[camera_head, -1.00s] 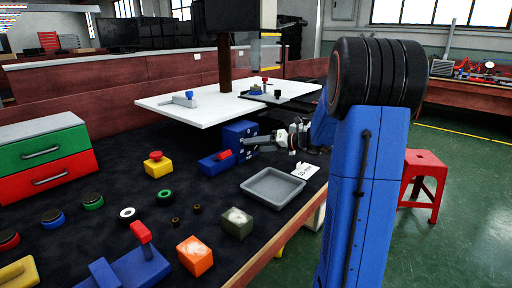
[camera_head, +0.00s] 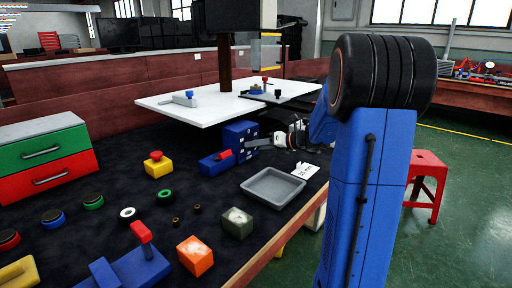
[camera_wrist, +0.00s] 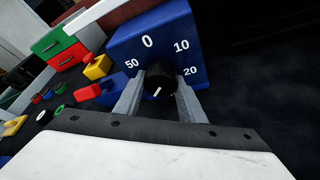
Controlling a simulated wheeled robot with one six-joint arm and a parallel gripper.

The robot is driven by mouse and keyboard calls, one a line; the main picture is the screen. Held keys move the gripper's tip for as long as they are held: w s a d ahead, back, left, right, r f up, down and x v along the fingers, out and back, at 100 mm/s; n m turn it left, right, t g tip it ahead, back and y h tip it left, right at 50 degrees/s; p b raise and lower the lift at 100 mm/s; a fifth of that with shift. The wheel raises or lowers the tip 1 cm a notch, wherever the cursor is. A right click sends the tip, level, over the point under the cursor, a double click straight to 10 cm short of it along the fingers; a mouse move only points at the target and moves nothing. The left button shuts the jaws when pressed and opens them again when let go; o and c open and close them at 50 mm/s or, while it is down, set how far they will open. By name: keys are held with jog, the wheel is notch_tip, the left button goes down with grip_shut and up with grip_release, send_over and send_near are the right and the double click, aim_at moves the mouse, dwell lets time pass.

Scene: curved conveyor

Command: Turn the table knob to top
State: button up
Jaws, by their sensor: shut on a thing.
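The black round knob (camera_wrist: 159,78) sits on the front face of a blue box (camera_wrist: 192,48) marked 0, 10, 20 and 50. The 0 is at the top of the box in the wrist view. A white mark on the knob appears low on its face, away from the 0. My gripper (camera_wrist: 160,88) is shut on the knob, one finger on each side. In the head view the blue box (camera_head: 238,131) stands under the white table's edge, and my gripper (camera_head: 258,143) reaches it from the right. The knob is hidden there.
A blue block with a red switch (camera_head: 215,162) stands just left of the box. A grey tray (camera_head: 272,187) and a white card (camera_head: 305,171) lie in front. The white raised tabletop (camera_head: 215,108) is close above. Several coloured parts cover the dark table.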

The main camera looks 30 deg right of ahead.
jog(key=n+h, duration=0.1)
jog(key=n, duration=0.1)
jog(key=shift+n+h, duration=0.3)
jog(key=shift+h, duration=0.1)
jog(key=n+t+h, duration=0.1)
jog(key=n+h, duration=0.1)
jog(key=n, duration=0.1)
jog(key=shift+d+n+t+h, duration=0.1)
jog(key=shift+n+t+h, duration=0.3)
jog(key=shift+n+h, duration=0.5)
jog(key=shift+n+t+h, duration=0.5)
jog(key=shift+n, duration=1.1)
jog(key=o, duration=1)
jog(key=shift+o, duration=0.2)
jog(key=a+v, duration=0.1)
jog(key=v, duration=1.6)
jog(key=shift+s+d, duration=0.2)
jog(key=shift+d, duration=0.2)
